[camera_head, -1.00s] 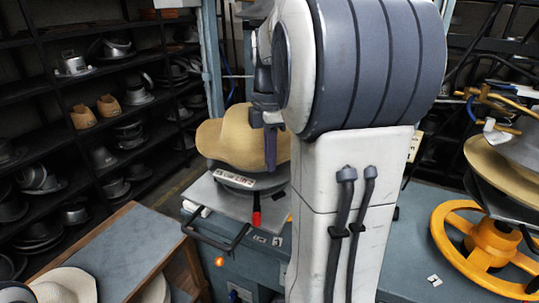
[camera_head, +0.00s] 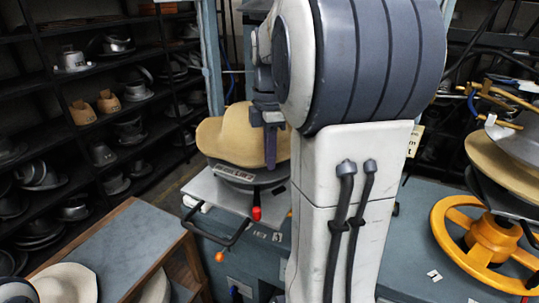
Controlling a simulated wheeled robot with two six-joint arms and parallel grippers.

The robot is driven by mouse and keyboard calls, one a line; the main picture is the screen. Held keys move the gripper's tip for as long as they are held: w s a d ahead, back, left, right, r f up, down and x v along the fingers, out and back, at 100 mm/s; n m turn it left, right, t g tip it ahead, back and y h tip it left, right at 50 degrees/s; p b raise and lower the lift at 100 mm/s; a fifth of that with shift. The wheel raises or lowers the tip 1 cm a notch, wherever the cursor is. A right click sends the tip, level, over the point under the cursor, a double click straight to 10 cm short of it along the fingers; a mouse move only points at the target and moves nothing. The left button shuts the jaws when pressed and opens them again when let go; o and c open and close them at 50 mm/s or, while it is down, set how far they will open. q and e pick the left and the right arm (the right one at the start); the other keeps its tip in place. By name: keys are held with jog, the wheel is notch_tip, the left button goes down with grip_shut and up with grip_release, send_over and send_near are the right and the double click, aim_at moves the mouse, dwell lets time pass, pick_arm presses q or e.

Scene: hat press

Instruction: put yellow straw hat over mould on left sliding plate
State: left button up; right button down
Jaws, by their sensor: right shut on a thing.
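The yellow straw hat (camera_head: 228,143) is at the middle left, above the left sliding plate (camera_head: 213,190). The mould (camera_head: 240,173) shows as a dark and metal base just under the hat's brim. The hat covers most of the mould, and I cannot tell how fully the hat is seated. My right gripper (camera_head: 270,145) is shut on the hat at its right side. Its arm hides the hat's right part and the plate's right part. My left gripper is not in view.
A yellow handwheel (camera_head: 487,238) stands at the right, below another hat (camera_head: 497,165) on the press. A wooden-edged table (camera_head: 115,250) with pale hats (camera_head: 66,283) is at the lower left. Shelves of metal moulds (camera_head: 75,60) fill the left. A red-knobbed lever (camera_head: 256,213) stands before the plate.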

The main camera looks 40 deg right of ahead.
jog(key=shift+f, duration=0.25)
dwell(0.4)
jog(key=c, duration=0.8)
grip_release()
jog(key=shift+c, duration=0.2)
notch_tip(320, 180, up, 10)
jog(key=shift+r, duration=0.25)
